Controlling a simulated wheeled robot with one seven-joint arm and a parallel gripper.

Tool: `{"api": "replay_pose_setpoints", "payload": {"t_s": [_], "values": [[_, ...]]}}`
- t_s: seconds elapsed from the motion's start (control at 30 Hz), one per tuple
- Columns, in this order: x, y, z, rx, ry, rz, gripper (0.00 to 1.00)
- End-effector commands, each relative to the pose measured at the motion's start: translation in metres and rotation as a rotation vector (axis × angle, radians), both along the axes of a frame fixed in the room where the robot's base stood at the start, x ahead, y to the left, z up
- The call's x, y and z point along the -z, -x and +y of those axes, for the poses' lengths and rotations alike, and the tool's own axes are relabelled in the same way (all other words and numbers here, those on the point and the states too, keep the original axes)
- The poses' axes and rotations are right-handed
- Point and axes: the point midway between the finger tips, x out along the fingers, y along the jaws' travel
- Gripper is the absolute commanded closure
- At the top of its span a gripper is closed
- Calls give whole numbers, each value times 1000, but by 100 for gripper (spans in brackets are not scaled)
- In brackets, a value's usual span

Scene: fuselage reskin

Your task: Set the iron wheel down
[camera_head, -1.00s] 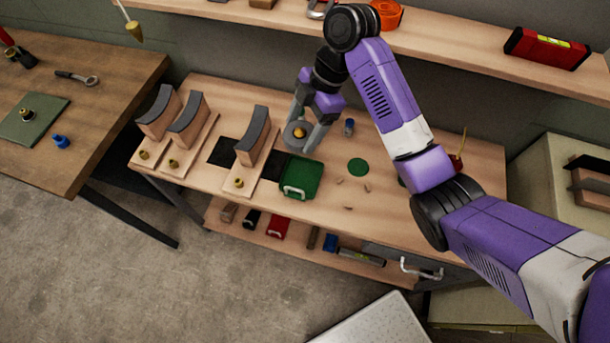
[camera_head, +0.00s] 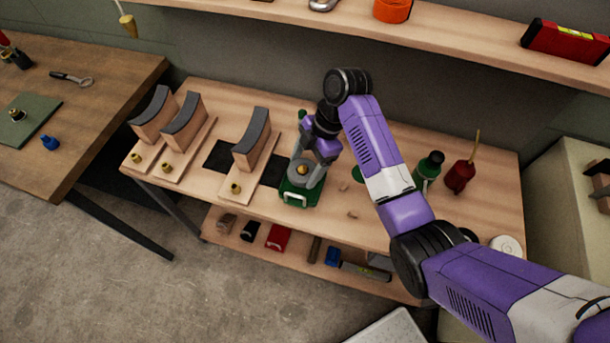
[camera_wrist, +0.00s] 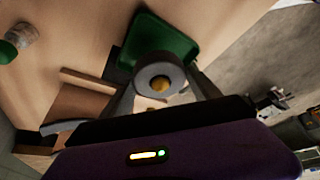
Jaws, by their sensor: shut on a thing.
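The iron wheel (camera_head: 302,169) is a grey disc with a brass-coloured centre. It also shows in the wrist view (camera_wrist: 150,72). My gripper (camera_head: 303,178) is shut on it, one finger on each side. The wheel is over the green tray (camera_head: 300,198) on the workbench, and the tray's bare part shows in the wrist view (camera_wrist: 146,30). I cannot tell whether the wheel touches the tray.
Wooden stands with dark curved tops (camera_head: 253,140) are left of the tray. A green bottle (camera_head: 428,168) and a red oil can (camera_head: 459,177) stand to the right. A shelf (camera_head: 450,38) runs above the bench.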

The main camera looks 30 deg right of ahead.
Motion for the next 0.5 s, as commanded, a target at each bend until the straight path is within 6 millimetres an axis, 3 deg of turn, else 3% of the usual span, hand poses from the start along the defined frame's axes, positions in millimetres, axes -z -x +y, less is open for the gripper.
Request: {"api": "replay_pose_setpoints", "payload": {"t_s": [0.5], "values": [[46, 0, 0, 0, -1, -2, 100]]}}
